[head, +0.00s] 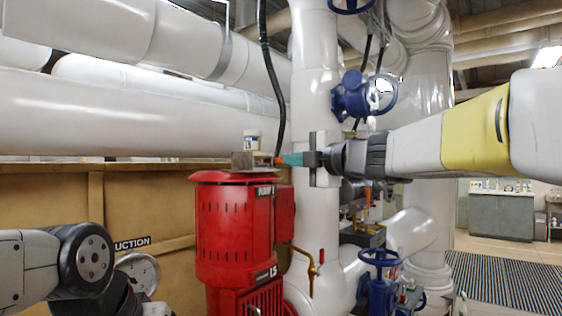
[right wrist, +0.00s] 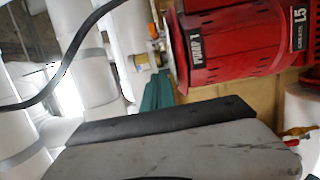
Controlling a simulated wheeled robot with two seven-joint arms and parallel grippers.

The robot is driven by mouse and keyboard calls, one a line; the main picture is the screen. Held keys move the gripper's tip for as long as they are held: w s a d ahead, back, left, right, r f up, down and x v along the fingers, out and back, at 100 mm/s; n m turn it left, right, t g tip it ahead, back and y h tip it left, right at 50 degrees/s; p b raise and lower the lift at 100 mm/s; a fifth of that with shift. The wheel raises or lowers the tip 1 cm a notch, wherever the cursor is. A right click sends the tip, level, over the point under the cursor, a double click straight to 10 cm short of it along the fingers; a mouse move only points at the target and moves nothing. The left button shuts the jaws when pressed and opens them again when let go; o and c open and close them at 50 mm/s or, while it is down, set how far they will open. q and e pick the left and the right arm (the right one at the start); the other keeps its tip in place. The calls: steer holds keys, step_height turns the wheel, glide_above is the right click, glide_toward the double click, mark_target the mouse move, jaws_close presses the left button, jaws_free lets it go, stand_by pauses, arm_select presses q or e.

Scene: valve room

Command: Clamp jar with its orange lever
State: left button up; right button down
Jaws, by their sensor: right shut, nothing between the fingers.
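The clamp's orange lever (head: 277,161) sticks out on the right side, towards my right gripper. My right gripper (head: 290,159) has teal fingers, shut and empty, with their tips close to the lever; I cannot tell whether they touch it. In the right wrist view the teal fingers (right wrist: 157,94) point towards the pump top, where the jar (right wrist: 142,62) and the orange lever (right wrist: 155,43) show small. My left arm shows at lower left, its gripper out of the picture.
The red pump (head: 235,230) stands before a tan wall panel (head: 150,190). A thick white vertical pipe (head: 316,225) rises just behind my right gripper, with a blue valve wheel (head: 380,90) beside it. A black cable (head: 270,70) hangs above. Open floor lies at far right.

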mark_target(279, 160)
steer(key=w, duration=0.3)
steer(key=w+a, duration=0.1)
steer(key=w, duration=0.2)
steer(key=w+a, duration=0.1)
steer(key=w, duration=0.3)
steer(key=shift+a, duration=0.25)
steer(key=shift+w+d, duration=0.35)
steer(key=shift+w, duration=0.05)
